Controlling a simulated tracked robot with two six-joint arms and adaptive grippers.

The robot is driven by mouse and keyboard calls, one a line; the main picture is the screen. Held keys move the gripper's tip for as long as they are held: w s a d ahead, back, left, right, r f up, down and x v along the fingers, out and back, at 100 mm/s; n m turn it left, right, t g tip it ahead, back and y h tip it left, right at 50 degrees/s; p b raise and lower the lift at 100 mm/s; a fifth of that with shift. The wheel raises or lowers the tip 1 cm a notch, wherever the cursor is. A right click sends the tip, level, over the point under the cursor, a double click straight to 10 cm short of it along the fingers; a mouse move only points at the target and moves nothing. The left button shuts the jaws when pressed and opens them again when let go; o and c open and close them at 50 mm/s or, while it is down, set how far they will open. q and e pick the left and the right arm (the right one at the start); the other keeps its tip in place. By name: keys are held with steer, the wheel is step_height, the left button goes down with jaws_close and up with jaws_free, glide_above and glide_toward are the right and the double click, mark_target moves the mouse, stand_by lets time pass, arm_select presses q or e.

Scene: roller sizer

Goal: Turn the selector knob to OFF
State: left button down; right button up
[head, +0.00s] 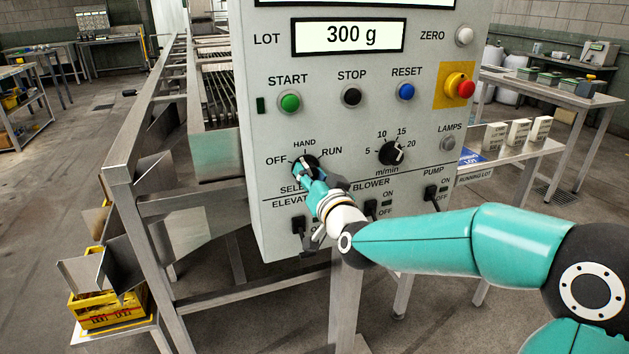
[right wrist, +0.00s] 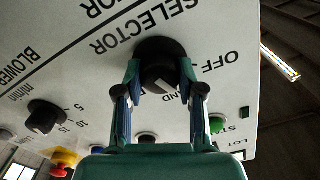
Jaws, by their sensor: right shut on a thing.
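The black selector knob (head: 303,162) is on the grey control panel (head: 275,225), below HAND, with OFF to its left and RUN to its right. My right gripper (head: 312,178) is shut on the knob, reaching it from below right. In the right wrist view the two fingers (right wrist: 161,92) grip opposite sides of the knob (right wrist: 160,50), and the panel lettering is upside down. A white mark shows on the knob between the fingers; I cannot tell exactly which label it points to. The gripper partly hides the SELECTOR label in the head view. My left gripper is not in view.
The green START button (head: 290,102), black STOP button (head: 352,96) and blue RESET button (head: 406,91) are above the knob. The red emergency button (head: 460,87) and speed knob (head: 392,152) are to the right. The ELEVATOR switch (head: 298,228) is close below my gripper.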

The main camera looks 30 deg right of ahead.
steer(key=shift+f+n+b, duration=0.2)
steer(key=shift+n, duration=1.75)
steer(key=shift+f+n+b, duration=0.15)
steer(key=shift+f+n, duration=0.05)
steer(key=shift+n, duration=1.75)
steer(key=o, duration=1.1)
steer(key=shift+r, duration=0.1)
steer(key=shift+o, duration=0.2)
steer(key=shift+r, duration=0.1)
steer(key=shift+s+r, duration=0.1)
steer(key=shift+s, duration=0.05)
steer(key=v, duration=1.1)
steer(key=shift+s, duration=0.35)
